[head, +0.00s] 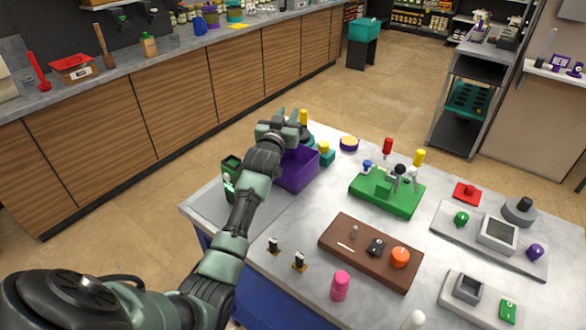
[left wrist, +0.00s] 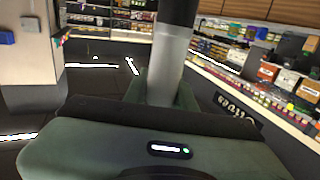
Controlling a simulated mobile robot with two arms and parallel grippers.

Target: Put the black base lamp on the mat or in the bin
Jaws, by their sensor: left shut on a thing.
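My left gripper (head: 274,128) reaches over the table's far left corner, just beyond the purple bin (head: 297,170). In the left wrist view it is shut on a pale grey cylinder with a black end, which fits the black base lamp (left wrist: 168,70). The lamp stands up between the fingers, its lower part hidden by the gripper. In the head view the hand hides the lamp. The grey mat (head: 222,207) lies at the table's left edge, partly under my left forearm. My right gripper is not in view.
A green container (head: 231,165) stands at the mat's far edge. A teal, yellow-topped item (head: 324,154) is right of the bin. A green fixture (head: 388,193), a brown board (head: 370,252) and a pink bottle (head: 340,286) stand farther right. Bare table lies between bin and board.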

